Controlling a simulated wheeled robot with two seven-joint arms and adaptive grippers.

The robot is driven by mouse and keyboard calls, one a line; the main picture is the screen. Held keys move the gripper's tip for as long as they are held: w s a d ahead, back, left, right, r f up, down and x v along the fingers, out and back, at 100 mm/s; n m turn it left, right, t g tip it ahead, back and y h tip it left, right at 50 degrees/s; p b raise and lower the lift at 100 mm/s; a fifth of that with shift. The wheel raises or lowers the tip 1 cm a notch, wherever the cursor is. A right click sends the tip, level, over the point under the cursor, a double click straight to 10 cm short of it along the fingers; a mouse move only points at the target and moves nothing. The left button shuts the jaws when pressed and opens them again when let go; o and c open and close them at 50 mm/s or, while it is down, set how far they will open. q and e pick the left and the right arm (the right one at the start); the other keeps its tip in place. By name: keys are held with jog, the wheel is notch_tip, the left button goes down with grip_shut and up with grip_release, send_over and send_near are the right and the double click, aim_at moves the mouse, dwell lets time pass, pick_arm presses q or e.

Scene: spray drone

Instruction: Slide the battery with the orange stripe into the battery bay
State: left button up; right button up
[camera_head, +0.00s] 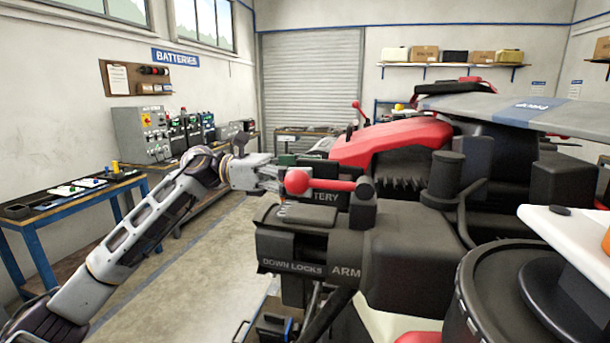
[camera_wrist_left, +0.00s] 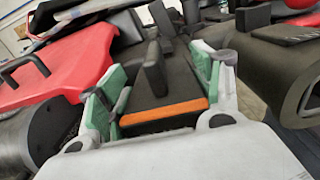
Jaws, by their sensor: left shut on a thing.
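The battery (camera_wrist_left: 160,92) is a dark block with an orange stripe (camera_wrist_left: 163,111) along its near edge and an upright dark grip on top, seen in the left wrist view. My left gripper (camera_wrist_left: 153,80) is shut on it, with green-padded fingers on both sides. In the head view my left gripper (camera_head: 272,178) reaches to the side of the drone (camera_head: 400,150), at the part lettered "TERY". The bay opening is hidden there, so I cannot tell how far the battery is in. My right gripper is not in view.
A red ball-ended lever (camera_head: 315,183) stands close to my left gripper. A dark arm housing lettered "DOWN LOCKS" (camera_head: 300,267) lies in front. A blue-framed table (camera_head: 70,205) and a charger bench (camera_head: 160,135) stand at the left.

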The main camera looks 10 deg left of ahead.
pick_arm(q)
jog(key=o, duration=2)
jog(key=shift+s, duration=0.1)
jog(key=shift+f, duration=0.2)
jog(key=shift+a, duration=4.05)
jog(key=shift+r, duration=0.15)
